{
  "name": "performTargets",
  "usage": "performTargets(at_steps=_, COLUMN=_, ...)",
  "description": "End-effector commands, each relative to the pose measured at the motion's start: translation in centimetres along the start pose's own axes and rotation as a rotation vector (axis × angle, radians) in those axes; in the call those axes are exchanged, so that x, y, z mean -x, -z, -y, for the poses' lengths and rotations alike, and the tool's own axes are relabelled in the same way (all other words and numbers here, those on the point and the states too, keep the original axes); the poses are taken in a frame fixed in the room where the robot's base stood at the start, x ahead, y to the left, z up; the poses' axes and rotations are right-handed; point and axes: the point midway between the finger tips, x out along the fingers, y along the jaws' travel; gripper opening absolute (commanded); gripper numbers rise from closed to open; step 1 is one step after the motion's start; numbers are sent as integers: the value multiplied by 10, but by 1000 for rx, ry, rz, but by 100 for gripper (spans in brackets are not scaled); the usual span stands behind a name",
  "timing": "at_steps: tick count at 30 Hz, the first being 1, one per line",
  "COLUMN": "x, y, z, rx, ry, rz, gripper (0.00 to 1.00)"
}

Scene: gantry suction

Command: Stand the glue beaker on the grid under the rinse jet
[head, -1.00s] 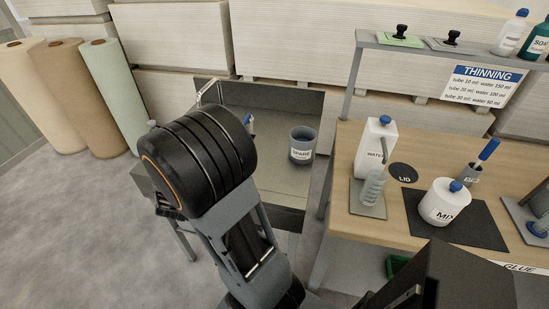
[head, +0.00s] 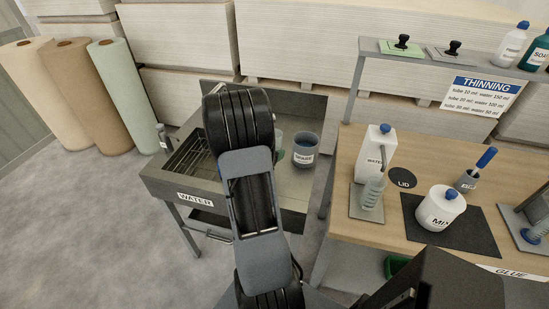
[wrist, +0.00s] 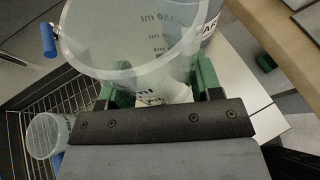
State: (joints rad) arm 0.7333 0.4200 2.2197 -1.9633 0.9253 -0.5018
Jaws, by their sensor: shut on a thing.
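My gripper (wrist: 150,90) is shut on a clear beaker (wrist: 125,65) with ml marks, seen from above in the wrist view. I take it as the glue beaker; its label is mostly hidden. In the head view my arm covers most of it, left of the SPARE beaker (head: 305,150). The wire grid (head: 190,158) lies in the left part of the sink; it also shows in the wrist view (wrist: 90,98), left of the held beaker and apart from it. The rinse jet is not clearly visible in the head view; my arm covers that area.
A small clear cup (wrist: 48,135) is by the grid in the wrist view. A blue handle (wrist: 48,40) shows at upper left there.

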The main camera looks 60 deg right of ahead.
Motion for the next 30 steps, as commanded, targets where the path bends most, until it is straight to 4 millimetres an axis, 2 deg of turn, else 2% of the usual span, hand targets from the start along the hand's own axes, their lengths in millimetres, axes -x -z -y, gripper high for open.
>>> performTargets(at_steps=3, x=-25, y=10, z=-13, rx=4, ry=2, rz=-2, gripper=27)
performTargets(at_steps=9, x=-52, y=28, z=-26, rx=1, ry=-2, rz=0, gripper=27)
performTargets(at_steps=17, x=-65, y=36, z=-32, rx=0, ry=-2, rz=1, gripper=27)
performTargets(at_steps=25, x=-79, y=60, z=-35, rx=3, ry=-2, rz=0, gripper=27)
performTargets(at_steps=30, x=-82, y=67, z=-35, rx=0, ry=-3, rz=2, gripper=27)
